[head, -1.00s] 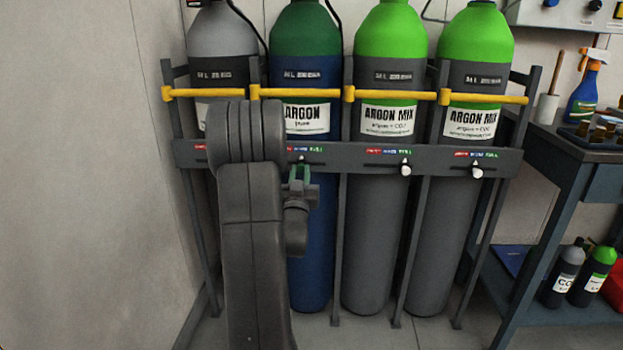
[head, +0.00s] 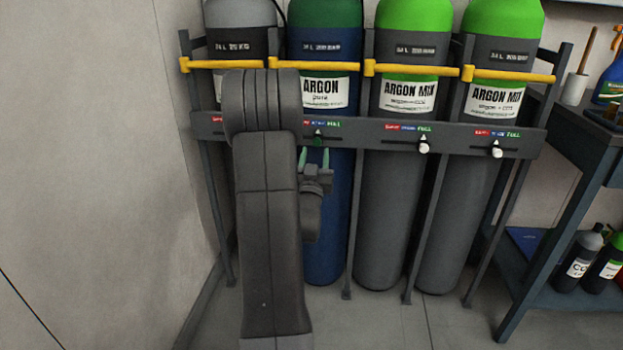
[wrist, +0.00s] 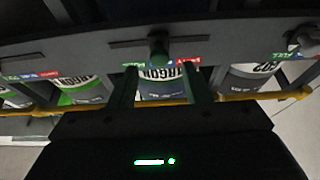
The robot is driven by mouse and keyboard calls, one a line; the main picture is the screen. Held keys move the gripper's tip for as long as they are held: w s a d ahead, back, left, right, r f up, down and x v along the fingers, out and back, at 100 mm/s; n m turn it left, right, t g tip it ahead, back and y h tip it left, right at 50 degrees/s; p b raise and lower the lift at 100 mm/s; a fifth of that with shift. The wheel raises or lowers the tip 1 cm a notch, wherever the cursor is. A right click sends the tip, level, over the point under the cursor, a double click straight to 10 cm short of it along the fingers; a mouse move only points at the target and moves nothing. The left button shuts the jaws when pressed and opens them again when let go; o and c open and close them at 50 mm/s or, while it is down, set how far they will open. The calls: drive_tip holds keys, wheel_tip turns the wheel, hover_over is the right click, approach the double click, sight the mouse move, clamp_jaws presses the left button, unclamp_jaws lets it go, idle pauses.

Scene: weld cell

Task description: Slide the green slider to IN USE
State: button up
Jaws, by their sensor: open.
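The green slider (head: 318,141) sits in its slot on the grey rack rail, below the label strip over the blue ARGON cylinder. It stands near the middle, blue part of the strip, between red and FULL. It also shows in the wrist view (wrist: 158,50), at mid-slot. My gripper (head: 314,158) is open and empty just below the slider. In the wrist view, which is upside down, the two green fingers (wrist: 160,80) are spread either side of the slider's line. I cannot tell whether the tips reach past the knob. My arm hides part of the left cylinder.
A yellow bar (head: 420,70) crosses the cylinders above the rail. A workbench (head: 590,130) stands at right, with bottles on its lower shelf. Floor is clear in front.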

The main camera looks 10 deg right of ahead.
sight(318, 143)
drive_tip(key=v, duration=1)
drive_tip(key=shift+s, duration=0.3)
drive_tip(key=shift+w+f, duration=0.1)
drive_tip(key=x, duration=1.3)
drive_tip(key=shift+w+b, duration=0.1)
drive_tip(key=shift+b, duration=0.2)
drive_tip(key=shift+w+d+r, duration=0.15)
drive_tip(key=shift+d+r, duration=0.1)
drive_tip(key=shift+d, duration=0.45)
